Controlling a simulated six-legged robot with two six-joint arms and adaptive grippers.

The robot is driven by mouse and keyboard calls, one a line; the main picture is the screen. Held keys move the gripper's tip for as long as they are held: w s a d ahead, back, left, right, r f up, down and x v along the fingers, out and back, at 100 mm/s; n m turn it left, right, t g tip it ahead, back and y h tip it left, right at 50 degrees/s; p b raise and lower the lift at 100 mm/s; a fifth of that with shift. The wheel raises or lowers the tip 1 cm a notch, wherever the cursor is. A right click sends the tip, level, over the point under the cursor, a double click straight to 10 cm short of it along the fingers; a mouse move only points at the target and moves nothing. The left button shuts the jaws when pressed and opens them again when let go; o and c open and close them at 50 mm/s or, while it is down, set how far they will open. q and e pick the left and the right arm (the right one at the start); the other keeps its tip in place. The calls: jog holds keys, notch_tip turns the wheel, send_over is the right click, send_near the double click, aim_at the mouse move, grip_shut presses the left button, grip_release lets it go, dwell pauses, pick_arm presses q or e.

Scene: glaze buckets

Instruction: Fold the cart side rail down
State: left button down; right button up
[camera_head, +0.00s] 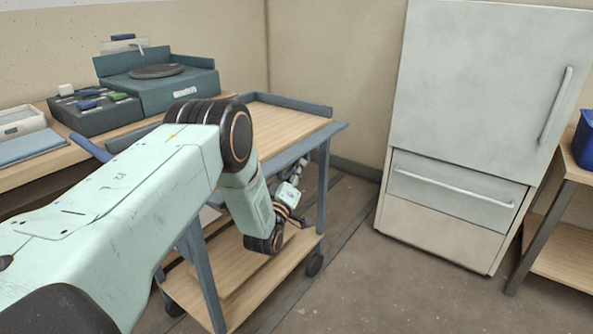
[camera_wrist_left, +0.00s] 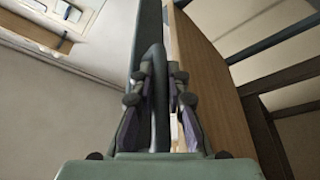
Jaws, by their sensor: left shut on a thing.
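The cart (camera_head: 283,120) has a wooden top with blue-grey edges and a lower wooden shelf. Its side rail (camera_head: 318,139) runs along the edge of the top nearest my left gripper (camera_head: 298,168). The gripper is small and partly hidden behind my own forearm, just below that edge. In the left wrist view the rail (camera_wrist_left: 148,22) is a dark upright strip beside the wooden top (camera_wrist_left: 205,75). The left gripper's fingers (camera_wrist_left: 161,78) are shut on a dark curved bar that looks like part of the rail. My right gripper is out of view.
A workbench (camera_head: 22,183) with a turntable unit (camera_head: 163,86) stands behind the cart at left. A pale cabinet (camera_head: 470,85) with bar handles stands at right. A table with a blue bucket (camera_head: 584,142) is at the far right. The floor (camera_head: 370,285) before the cabinet is clear.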

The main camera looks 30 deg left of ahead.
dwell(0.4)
pick_arm(q)
jog(key=c, duration=1.6)
grip_release()
jog(key=shift+s, duration=0.1)
jog(key=v, duration=1.2)
